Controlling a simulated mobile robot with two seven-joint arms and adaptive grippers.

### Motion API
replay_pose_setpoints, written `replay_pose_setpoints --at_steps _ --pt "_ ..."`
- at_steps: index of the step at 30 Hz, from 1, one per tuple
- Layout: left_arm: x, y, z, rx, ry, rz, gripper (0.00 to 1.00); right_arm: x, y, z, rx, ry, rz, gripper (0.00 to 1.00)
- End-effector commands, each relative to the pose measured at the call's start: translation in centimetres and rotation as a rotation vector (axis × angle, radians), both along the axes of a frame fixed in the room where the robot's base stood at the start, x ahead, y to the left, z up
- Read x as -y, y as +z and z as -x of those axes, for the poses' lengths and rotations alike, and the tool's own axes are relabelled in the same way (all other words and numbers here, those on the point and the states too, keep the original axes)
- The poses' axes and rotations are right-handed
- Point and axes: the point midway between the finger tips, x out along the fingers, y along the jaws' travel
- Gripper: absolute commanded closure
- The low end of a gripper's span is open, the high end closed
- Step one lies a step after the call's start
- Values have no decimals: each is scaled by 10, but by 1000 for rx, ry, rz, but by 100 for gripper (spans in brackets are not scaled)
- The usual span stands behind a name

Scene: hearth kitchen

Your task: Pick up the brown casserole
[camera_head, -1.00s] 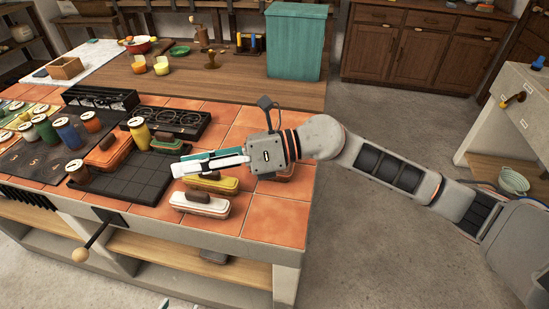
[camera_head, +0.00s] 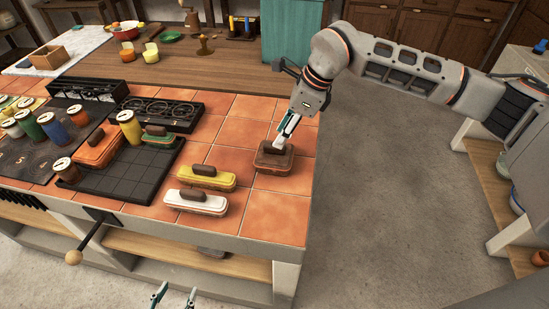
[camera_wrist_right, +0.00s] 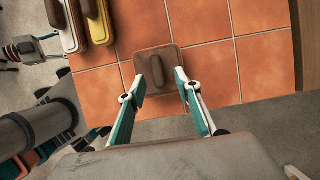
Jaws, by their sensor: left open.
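The brown casserole (camera_head: 262,160), with a dark handle on its lid, sits on the orange tiles near the counter's right edge. It also shows in the right wrist view (camera_wrist_right: 150,57). My right gripper (camera_head: 278,144) is just above it, pointing down. In the right wrist view its fingers (camera_wrist_right: 160,76) are apart, with the dark handle between the tips; I cannot tell whether they touch it. My left gripper (camera_head: 175,295) shows only its open fingertips at the bottom edge of the head view, below the counter front and away from the casserole.
A yellow casserole (camera_head: 222,182) and a white casserole (camera_head: 180,205) stand to the left. Farther left are a black grid tray (camera_head: 120,182), an orange casserole (camera_head: 90,155) and several jars. A teal bin (camera_head: 292,35) stands behind. Tiles in front of the brown casserole are clear.

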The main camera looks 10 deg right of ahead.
Motion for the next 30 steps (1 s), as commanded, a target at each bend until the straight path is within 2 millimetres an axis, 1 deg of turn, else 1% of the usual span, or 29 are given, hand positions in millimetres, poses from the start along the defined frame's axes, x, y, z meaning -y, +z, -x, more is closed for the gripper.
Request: replay_pose_setpoints --at_steps 5,9,16,17,18,20,21,30 --pt "0 3 -1 1 0 0 51 -10 -24 3 -4 3 -1 67" --pt "0 2 0 1 0 0 51 -15 -40 -1 -3 2 -1 67" --pt "0 2 0 1 0 0 51 -16 -42 -2 -1 2 -1 67" --pt "0 2 -1 1 0 0 51 -16 -42 -2 -1 2 -1 72" --pt "0 2 -1 1 0 0 51 -16 -42 -2 -1 2 -1 82" --pt "0 2 -1 1 0 0 51 -16 -42 -2 -1 2 -1 98" --pt "0 2 -1 1 0 0 51 -16 -42 -2 -1 2 -1 100" --pt "0 3 -1 2 1 0 51 -16 -41 -2 1 1 -3 100"
